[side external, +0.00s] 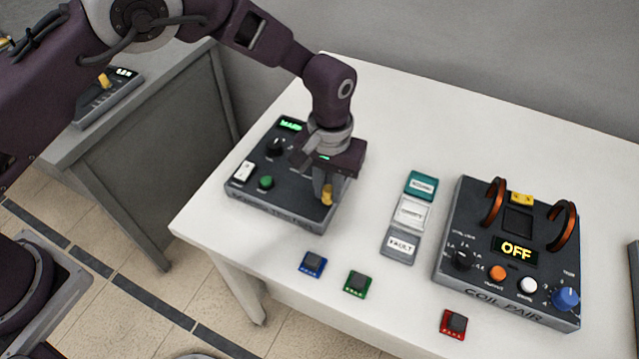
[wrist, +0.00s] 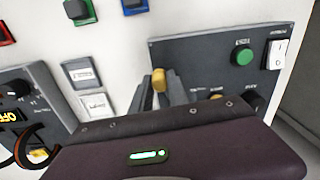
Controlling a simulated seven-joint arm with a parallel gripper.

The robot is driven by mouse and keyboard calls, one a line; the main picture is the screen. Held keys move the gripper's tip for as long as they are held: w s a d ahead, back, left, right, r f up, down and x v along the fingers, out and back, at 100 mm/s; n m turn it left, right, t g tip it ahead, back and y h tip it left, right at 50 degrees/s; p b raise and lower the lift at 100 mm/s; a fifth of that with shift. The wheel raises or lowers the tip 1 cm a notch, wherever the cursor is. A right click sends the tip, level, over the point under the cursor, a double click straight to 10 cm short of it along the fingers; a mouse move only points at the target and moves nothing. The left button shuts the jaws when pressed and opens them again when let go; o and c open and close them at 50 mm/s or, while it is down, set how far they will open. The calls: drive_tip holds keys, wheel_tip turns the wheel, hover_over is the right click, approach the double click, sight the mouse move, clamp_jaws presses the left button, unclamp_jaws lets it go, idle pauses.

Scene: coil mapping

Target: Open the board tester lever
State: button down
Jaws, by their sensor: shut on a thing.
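The board tester (side external: 285,206) is a dark grey box at the left of the white table, with a green-lit display, a black knob, a green button and a white rocker switch on its top. Its lever (side external: 327,194) has a yellow handle at the box's right side. My gripper (side external: 325,188) points down over that side and is shut on the handle. In the wrist view the yellow lever handle (wrist: 159,80) stands between the two grey fingers of my gripper (wrist: 160,88), at the edge of the board tester (wrist: 200,60). The lever's base is hidden.
Teal, white and grey labelled trays (side external: 411,213) lie right of the tester. The coil pair box (side external: 478,235), reading OFF, stands further right.

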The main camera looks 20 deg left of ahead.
drive_tip(key=shift+w+d+n, duration=0.3)
drive_tip(key=shift+d+n, duration=0.3)
drive_tip(key=shift+n, duration=0.3)
drive_tip(key=shift+d, duration=0.1)
drive_tip(key=c, duration=1.3)
unclamp_jaws()
wheel_tip(320, 180, up, 7)
drive_tip(key=shift+r, duration=0.1)
